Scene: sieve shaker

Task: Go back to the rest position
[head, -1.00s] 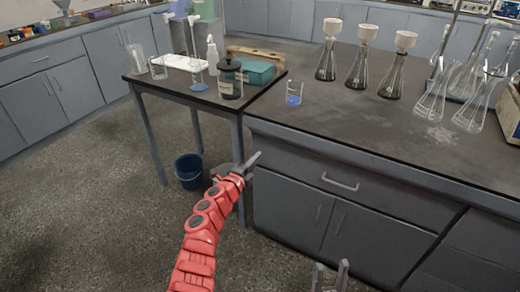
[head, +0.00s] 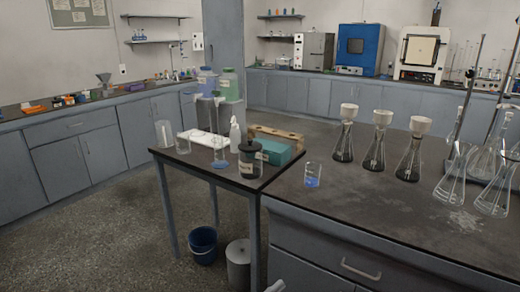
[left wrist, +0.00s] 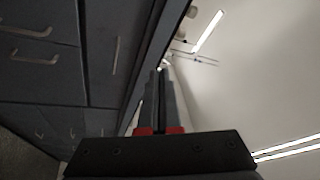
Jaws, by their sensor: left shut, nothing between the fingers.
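My left gripper (head: 275,286) shows only as a small grey tip at the bottom edge of the head view, in front of the grey drawer bench. In the left wrist view its two dark fingers (left wrist: 160,95) with red bases lie close together, shut and empty. They point along the bench front, with drawers to the left and the ceiling and wall to the right. My right gripper is not in either view now.
The bench top (head: 330,220) holds a small beaker (head: 312,176) with blue liquid and several flasks with funnels. A side table (head: 205,163) carries glassware and a teal box (head: 276,151). A blue bucket (head: 203,246) stands below. Floor at left is free.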

